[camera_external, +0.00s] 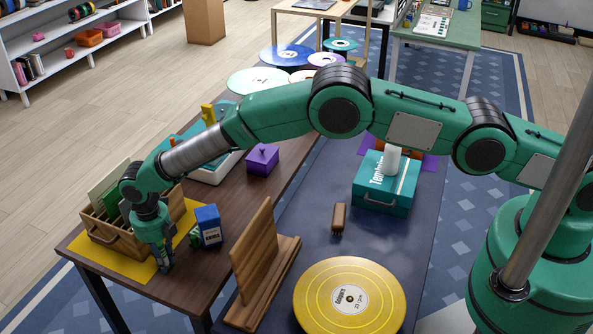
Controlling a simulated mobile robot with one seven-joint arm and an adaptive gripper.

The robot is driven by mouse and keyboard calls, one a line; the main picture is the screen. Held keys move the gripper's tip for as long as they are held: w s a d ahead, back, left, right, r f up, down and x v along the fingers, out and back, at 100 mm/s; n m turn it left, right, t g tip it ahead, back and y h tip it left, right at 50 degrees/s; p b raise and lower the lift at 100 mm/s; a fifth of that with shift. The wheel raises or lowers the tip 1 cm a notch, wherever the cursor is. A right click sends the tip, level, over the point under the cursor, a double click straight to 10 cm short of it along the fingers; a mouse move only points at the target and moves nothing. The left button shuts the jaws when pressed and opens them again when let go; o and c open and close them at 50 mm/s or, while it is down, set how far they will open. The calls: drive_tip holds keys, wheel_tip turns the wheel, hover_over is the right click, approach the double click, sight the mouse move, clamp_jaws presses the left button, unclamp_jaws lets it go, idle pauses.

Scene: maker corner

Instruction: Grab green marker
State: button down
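My gripper (163,265) points down at the near left corner of the brown table, over the front edge of a yellow mat. Its fingers are small and dark here, and I cannot tell whether they are open or shut, or whether anything is between them. No other marker can be clearly made out.
A wooden crate (112,240) with upright boards stands left of my gripper on the yellow mat (138,270). A wooden stand (256,255), a yellow record (350,298), a brown object (339,218), a teal case (386,198) and a purple box (262,160) are to the right.

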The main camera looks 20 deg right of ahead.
sight(158, 244)
drive_tip(key=shift+r, duration=0.1)
idle(0.3)
drive_tip(key=shift+r, duration=0.7)
wheel_tip(158, 244, up, 2)
drive_tip(key=shift+r, duration=0.15)
drive_tip(key=shift+s+d+p, duration=0.3)
drive_tip(key=shift+s+d, duration=0.1)
drive_tip(key=shift+d, duration=0.25)
drive_tip(key=s+d, duration=0.2)
drive_tip(key=d, duration=0.2)
drive_tip(key=s+d, duration=0.3)
drive_tip(key=d, duration=0.1)
drive_tip(key=s+d+r+p, duration=0.1)
drive_tip(key=s+d, duration=0.1)
drive_tip(key=d, duration=0.2)
drive_tip(key=shift+s+d+r, duration=0.1)
drive_tip(key=shift+s+d, duration=0.05)
drive_tip(key=shift+d, duration=0.1)
